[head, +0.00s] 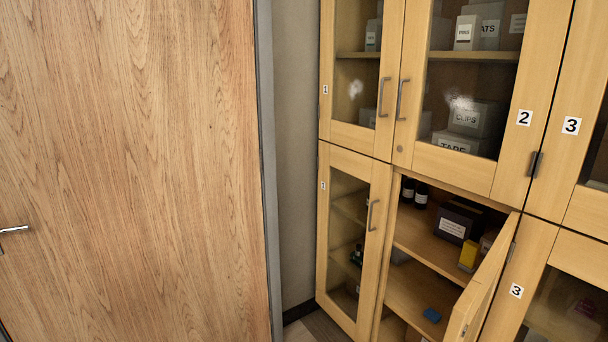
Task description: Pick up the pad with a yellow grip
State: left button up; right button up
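I cannot make out a pad with a yellow grip in the head view. A small yellow item (468,256) stands on the upper shelf of the open lower cabinet, near its right side; it looks like a box, and I cannot tell more. A small blue object (432,315) lies on the shelf below it. The right part of the cabinet's inside is partly hidden by its open door. Neither of my grippers is in view.
The open lower cabinet door (485,290) swings out toward me on the right. A dark box (458,222) and dark bottles (421,194) stand inside. The other glass-fronted doors, such as the lower left one (350,240), are shut. A wooden door (130,170) fills the left.

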aim_at(470, 250)
jog(key=z, duration=1.05)
jog(key=i+j+z, duration=0.1)
jog(key=j, duration=0.25)
jog(key=i+j+z, duration=0.15)
jog(key=j, duration=0.15)
jog(key=j+z, duration=0.1)
jog(key=j, duration=0.25)
jog(key=i, duration=0.05)
